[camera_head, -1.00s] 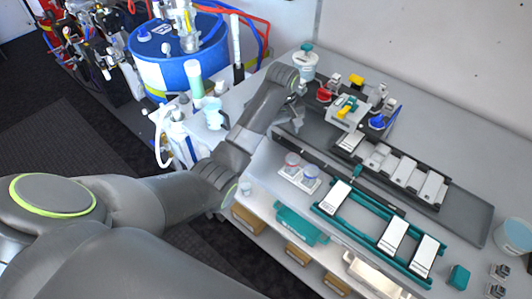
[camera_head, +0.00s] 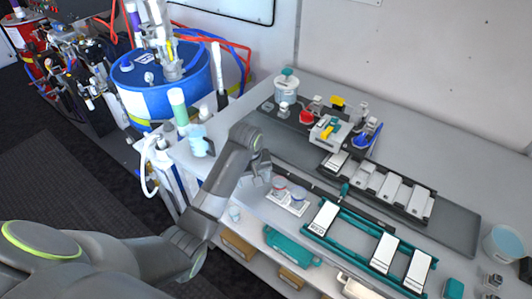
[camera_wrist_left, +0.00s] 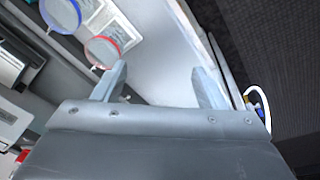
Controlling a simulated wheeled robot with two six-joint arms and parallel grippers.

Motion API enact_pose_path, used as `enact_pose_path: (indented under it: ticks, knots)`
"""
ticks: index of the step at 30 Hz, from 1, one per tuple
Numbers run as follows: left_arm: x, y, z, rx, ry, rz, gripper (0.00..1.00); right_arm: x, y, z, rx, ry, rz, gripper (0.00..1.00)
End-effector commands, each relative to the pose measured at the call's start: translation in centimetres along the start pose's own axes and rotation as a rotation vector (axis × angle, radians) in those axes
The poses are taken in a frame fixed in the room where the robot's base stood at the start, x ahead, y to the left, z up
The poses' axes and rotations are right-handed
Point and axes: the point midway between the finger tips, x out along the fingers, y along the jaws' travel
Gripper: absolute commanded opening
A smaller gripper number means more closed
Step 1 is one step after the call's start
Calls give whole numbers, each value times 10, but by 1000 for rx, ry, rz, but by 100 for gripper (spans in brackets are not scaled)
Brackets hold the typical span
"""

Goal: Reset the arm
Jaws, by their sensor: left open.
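My left arm comes in from the left in the head view and reaches over the front edge of the workbench (camera_head: 460,190). My right gripper is in neither view.
A teal rack (camera_head: 350,240) with white blocks lies right of the cups. Behind it are a dark tray (camera_head: 455,228) and a device with red, yellow and blue levers (camera_head: 328,130). A blue drum (camera_head: 165,85) with hoses stands at the back left.

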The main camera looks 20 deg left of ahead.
Motion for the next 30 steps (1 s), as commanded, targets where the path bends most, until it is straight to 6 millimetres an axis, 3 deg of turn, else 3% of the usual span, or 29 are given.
enact_pose_path:
  ticks: [5, 10, 15, 19, 24, 30]
  knots:
    - [0, -1, 1, 1, 0, 0, 65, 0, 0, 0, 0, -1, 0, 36]
    - [12, -21, 19, 39, 11, 1, 65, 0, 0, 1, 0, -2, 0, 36]
    - [26, -69, 63, 139, 47, 2, 65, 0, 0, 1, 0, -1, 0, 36]
    - [26, -107, 101, 226, 84, -3, 65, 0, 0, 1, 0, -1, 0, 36]
    - [14, -154, 149, 339, 130, -22, 65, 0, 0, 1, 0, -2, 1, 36]
    - [-9, -189, 188, 437, 170, -48, 65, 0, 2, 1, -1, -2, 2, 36]
